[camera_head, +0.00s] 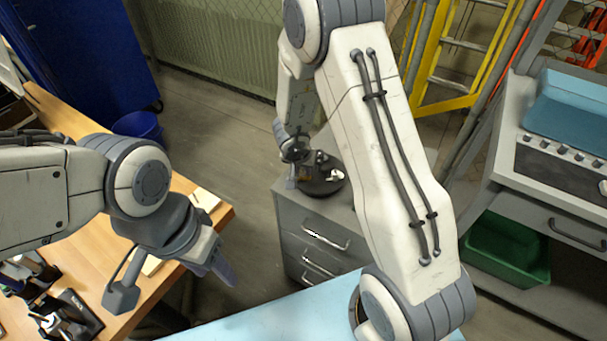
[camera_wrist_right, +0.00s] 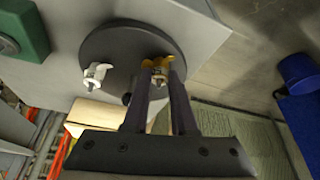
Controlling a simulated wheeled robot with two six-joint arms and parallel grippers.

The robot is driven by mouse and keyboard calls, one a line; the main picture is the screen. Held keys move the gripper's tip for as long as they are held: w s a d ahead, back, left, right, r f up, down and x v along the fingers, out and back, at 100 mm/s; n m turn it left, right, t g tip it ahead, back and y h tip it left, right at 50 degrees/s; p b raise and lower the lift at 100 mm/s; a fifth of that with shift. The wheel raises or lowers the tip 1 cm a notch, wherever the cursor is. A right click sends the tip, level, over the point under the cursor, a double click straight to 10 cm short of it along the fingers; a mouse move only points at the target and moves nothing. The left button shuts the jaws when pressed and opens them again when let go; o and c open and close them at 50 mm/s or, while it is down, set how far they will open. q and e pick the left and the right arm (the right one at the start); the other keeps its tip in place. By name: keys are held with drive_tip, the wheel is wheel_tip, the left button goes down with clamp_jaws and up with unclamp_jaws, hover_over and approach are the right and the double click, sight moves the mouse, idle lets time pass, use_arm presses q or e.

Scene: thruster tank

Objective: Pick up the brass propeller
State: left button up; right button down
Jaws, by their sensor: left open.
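The brass propeller (camera_wrist_right: 158,61) is at the edge of a dark round plate (camera_wrist_right: 105,52) in the right wrist view. The fingertips of my right gripper (camera_wrist_right: 160,80) are at it, one on either side of its middle. I cannot tell whether they press on it. In the head view my right gripper (camera_head: 297,170) reaches down beside the dark plate (camera_head: 322,187) and mostly hides the brass propeller. My left gripper (camera_head: 222,268) is open and empty, near the wooden table's corner, far from the propeller.
A white propeller (camera_wrist_right: 95,74) is also on the plate, apart from the brass one. The plate stands on a grey drawer cabinet (camera_head: 300,222). A wooden table (camera_head: 215,217) is at left, a light-blue surface (camera_head: 270,325) in front, and a green bin (camera_head: 505,250) at right.

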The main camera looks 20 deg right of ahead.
sight(302, 173)
drive_tip(key=shift+r, duration=0.2)
wheel_tip(302, 173, up, 18)
drive_tip(key=p, duration=1.5)
drive_tip(key=shift+f, duration=0.15)
